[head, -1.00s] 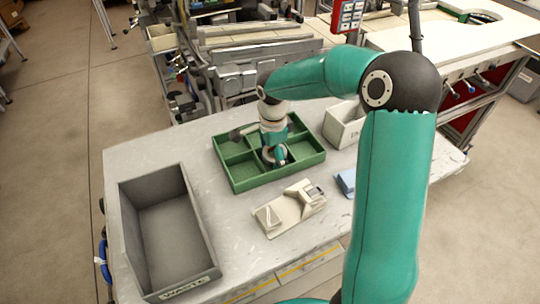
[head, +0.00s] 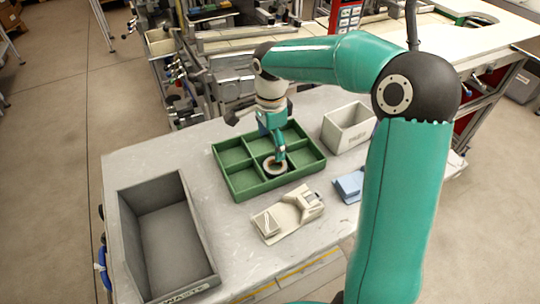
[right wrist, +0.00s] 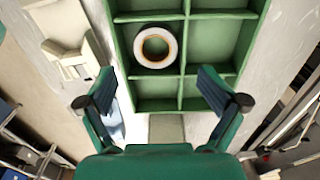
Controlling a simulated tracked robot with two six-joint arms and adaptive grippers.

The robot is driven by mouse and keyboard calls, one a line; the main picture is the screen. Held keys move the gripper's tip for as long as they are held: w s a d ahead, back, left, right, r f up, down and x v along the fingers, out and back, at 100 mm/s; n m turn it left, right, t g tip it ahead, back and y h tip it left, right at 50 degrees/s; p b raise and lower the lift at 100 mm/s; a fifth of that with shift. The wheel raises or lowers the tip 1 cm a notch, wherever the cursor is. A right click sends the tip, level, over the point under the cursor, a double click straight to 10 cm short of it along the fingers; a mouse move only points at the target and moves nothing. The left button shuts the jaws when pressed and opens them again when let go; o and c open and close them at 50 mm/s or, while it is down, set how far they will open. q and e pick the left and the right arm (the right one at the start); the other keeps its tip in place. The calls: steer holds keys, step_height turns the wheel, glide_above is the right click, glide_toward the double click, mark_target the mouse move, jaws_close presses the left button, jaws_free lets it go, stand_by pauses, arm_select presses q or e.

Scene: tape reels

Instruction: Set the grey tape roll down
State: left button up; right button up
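The grey tape roll (head: 269,170), a pale ring with an orange-brown inner core, lies flat in the front middle compartment of the green divided tray (head: 248,193). It also shows in the right wrist view (right wrist: 141,46), lying apart from the compartment dividers on some sides. My right gripper (head: 279,157) is above the tray, over the roll. In the right wrist view the right gripper (right wrist: 155,86) has its two fingers wide apart with nothing between them, clear of the roll. My left gripper is not in view.
A grey waste bin (head: 205,240) stands at the left of the table. A beige tape dispenser (head: 288,217) lies in front of the tray, with a blue object (head: 348,186) to its right. A white bin (head: 347,127) stands behind right. Bare table lies between waste bin and tray.

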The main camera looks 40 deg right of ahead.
steer(key=shift+r, duration=2.05)
steer(key=shift+w, duration=0.1)
